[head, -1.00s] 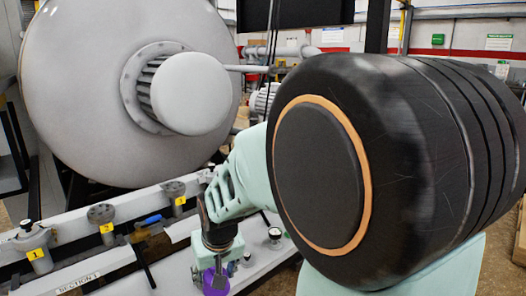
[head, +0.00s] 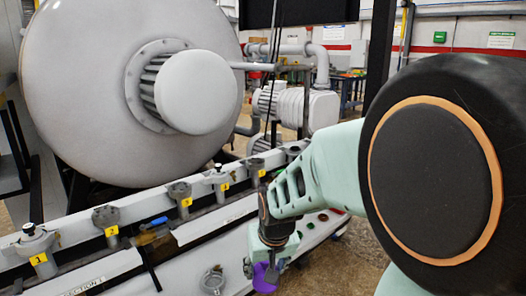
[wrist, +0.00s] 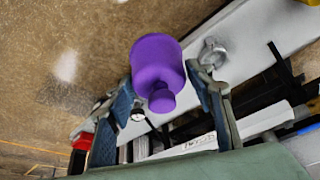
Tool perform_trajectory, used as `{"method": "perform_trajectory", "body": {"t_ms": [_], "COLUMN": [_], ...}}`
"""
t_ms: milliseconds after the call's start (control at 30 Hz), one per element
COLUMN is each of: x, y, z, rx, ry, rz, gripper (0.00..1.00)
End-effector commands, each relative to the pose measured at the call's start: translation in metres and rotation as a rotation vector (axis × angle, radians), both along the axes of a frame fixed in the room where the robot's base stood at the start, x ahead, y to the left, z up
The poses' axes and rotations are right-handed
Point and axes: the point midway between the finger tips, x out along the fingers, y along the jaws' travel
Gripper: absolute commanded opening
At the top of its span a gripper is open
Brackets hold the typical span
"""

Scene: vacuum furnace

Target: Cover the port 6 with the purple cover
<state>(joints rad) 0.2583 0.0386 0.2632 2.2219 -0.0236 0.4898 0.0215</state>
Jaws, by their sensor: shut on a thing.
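The purple cover (head: 263,279) is held at the end of my arm in the head view, low and in front of the bench rail. In the wrist view the purple cover (wrist: 157,62) sits between the two fingers, its narrow knob towards me. My gripper (head: 272,268) is shut on it; it also shows in the wrist view (wrist: 160,78). A row of grey ports with yellow number tags runs along the rail. The farthest port in sight (head: 293,150) is just beyond my arm, partly hidden; I cannot read a 6 on any tag.
A grey ring clamp (head: 213,280) lies on the front ledge, left of my gripper. Capped ports (head: 33,238) and open ports (head: 106,215) stand along the rail. The big furnace door (head: 120,90) rises behind.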

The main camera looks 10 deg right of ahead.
Motion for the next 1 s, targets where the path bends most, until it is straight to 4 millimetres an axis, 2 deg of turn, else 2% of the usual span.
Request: {"method": "perform_trajectory", "body": {"t_ms": [133,267,800,1000], "x": [0.000,-0.001,-0.010,-0.013], "y": [0.000,0.000,0.000,0.000], "z": [0.005,0.022,0.128,0.158], "rx": [0.000,0.000,0.000,0.000], "ry": [0.000,0.000,0.001,0.001], "rz": [0.000,0.000,0.000,0.000], "gripper": [0.24,0.24,0.24,0.24]}}
